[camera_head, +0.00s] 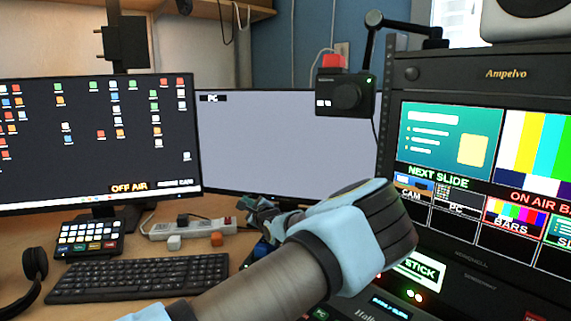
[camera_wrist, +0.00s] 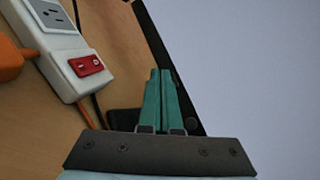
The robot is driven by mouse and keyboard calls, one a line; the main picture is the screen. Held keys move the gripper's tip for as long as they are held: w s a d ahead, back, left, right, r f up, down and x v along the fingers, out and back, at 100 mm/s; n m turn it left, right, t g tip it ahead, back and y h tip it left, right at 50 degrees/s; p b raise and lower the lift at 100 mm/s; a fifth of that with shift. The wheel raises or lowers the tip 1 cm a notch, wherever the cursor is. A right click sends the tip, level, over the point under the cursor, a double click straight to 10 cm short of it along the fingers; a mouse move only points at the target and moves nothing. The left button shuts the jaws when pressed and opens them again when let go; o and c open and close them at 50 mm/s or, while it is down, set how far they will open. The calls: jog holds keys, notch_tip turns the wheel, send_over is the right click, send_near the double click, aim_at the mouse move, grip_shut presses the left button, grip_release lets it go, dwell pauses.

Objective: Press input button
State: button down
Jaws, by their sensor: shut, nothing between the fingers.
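The middle monitor (camera_head: 290,140) has a plain grey screen with a small "PC" label at its upper left. The screen also fills the right of the wrist view (camera_wrist: 270,70). A small dark round knob (camera_wrist: 192,124), possibly a button, shows on its black edge; I see no label on it. My gripper (camera_head: 258,208) is in front of the monitor's lower edge. In the wrist view its green fingers (camera_wrist: 160,74) are shut together and empty, beside the black edge. I cannot tell whether they touch it. My forearm and wrist hide part of the desk and the monitor's lower right.
A white power strip (camera_head: 190,229) with a red switch (camera_wrist: 86,66) lies left of my gripper. A keyboard (camera_head: 140,276), a button pad (camera_head: 90,236) and headphones (camera_head: 32,268) are on the desk. A left monitor (camera_head: 90,140), a camera (camera_head: 345,92) and a switcher display (camera_head: 480,170) surround the area.

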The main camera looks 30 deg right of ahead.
jog(key=shift+w+d, duration=0.3)
jog(key=shift+w+d, duration=0.1)
jog(key=shift+d, duration=0.1)
dwell(0.5)
jog(key=shift+a, duration=0.1)
jog(key=shift+s+a+p, duration=0.4)
jog(key=shift+a, duration=0.05)
jog(key=shift+s+a+r+p, duration=0.15)
jog(key=shift+s+a+p, duration=0.35)
jog(key=shift+s+a, duration=0.3)
jog(key=shift+s+a+p, duration=0.35)
jog(key=shift+s+a, duration=0.25)
jog(key=shift+a, duration=0.15)
jog(key=shift+s+a+p, duration=0.3)
jog(key=shift+s+a, duration=0.25)
jog(key=shift+a, duration=0.2)
